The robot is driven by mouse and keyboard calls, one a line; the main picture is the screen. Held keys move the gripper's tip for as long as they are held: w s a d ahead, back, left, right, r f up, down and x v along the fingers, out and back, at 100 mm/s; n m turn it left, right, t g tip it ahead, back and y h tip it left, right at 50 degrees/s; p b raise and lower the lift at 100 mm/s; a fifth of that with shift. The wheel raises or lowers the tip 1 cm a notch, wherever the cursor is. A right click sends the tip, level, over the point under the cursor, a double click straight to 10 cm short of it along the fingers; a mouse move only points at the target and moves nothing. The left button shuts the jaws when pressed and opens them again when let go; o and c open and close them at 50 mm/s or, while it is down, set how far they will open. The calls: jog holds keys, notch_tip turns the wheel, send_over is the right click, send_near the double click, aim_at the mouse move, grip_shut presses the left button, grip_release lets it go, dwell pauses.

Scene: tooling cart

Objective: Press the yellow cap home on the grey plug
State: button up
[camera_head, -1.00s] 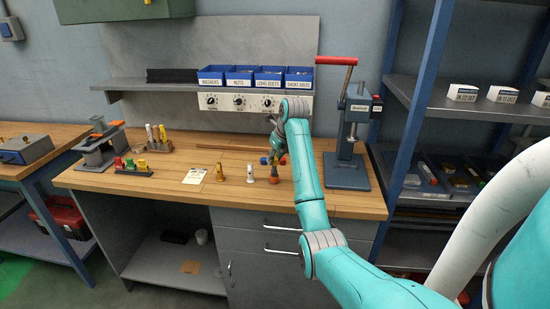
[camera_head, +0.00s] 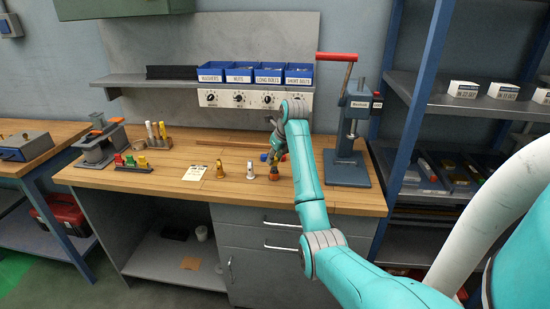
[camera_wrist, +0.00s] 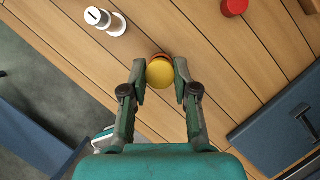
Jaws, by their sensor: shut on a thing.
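My gripper (camera_wrist: 159,84) is shut on the yellow cap (camera_wrist: 160,75), which shows as a round disc between the fingertips in the wrist view. An orange-red rim (camera_wrist: 160,56) shows just past the cap's upper edge; what it belongs to is mostly hidden. A pale grey-white plug (camera_wrist: 104,20) with a dark slot stands apart at the upper left. In the head view that pale plug (camera_head: 250,170) stands on the bench, left of an orange-brown piece (camera_head: 274,173) by my gripper (camera_head: 275,157). I cannot tell whether the cap touches anything below.
A press (camera_head: 347,170) with a red handle stands right of my arm. A red round piece (camera_wrist: 234,6) lies near. A brass-coloured piece (camera_head: 220,172), a paper (camera_head: 194,174) and a stand of coloured pieces (camera_head: 133,165) are to the left. The bench front is clear.

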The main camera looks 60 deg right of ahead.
jog(key=shift+f, duration=0.6)
dwell(0.7)
dwell(0.4)
jog(key=o, duration=1.4)
jog(key=shift+c, duration=0.2)
jog(key=shift+r, duration=0.15)
jog(key=shift+r, duration=3.4)
